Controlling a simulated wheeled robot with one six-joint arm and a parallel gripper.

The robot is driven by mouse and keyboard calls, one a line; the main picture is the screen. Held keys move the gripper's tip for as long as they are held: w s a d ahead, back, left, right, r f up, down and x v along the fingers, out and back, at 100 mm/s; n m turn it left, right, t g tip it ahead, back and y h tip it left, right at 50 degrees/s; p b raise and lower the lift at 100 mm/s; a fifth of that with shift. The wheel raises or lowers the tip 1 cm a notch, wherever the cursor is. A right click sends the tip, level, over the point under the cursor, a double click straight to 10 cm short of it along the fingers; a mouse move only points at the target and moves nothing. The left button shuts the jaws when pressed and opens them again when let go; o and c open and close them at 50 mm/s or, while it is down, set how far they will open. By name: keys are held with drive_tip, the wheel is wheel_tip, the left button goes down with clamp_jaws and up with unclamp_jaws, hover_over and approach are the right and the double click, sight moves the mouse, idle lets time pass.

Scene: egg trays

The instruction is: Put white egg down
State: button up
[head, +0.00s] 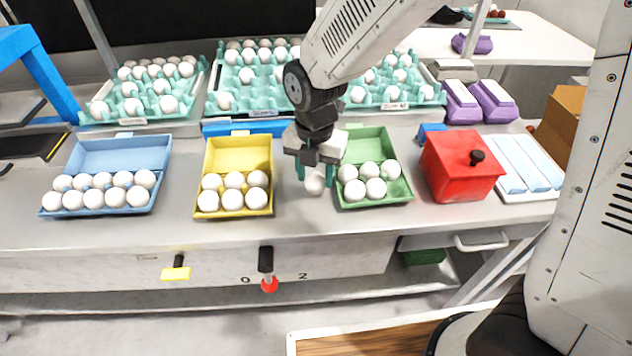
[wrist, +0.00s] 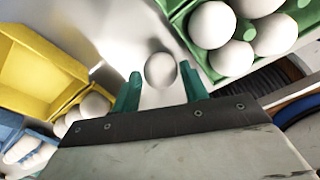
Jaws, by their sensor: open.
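A white egg (head: 315,186) is on the grey table between the yellow and green cartons; whether it touches the table is hard to tell. In the wrist view the egg (wrist: 160,70) lies between the tips of two teal fingers, with a gap on each side. My gripper (head: 314,175) is open and points down over the egg; it also shows in the wrist view (wrist: 161,76). The green carton (head: 367,145) to the right holds several white eggs. The yellow carton (head: 238,154) to the left holds several too.
A blue carton (head: 119,154) with several eggs stands at the far left. A red box (head: 462,170) with a black knob stands right of the green carton. Teal egg trays (head: 139,121) line the back. Bare table shows in front of the cartons.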

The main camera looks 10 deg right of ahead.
drive_tip(key=shift+f, duration=1.45)
drive_tip(key=shift+c, duration=1.4)
drive_tip(key=shift+r, duration=0.15)
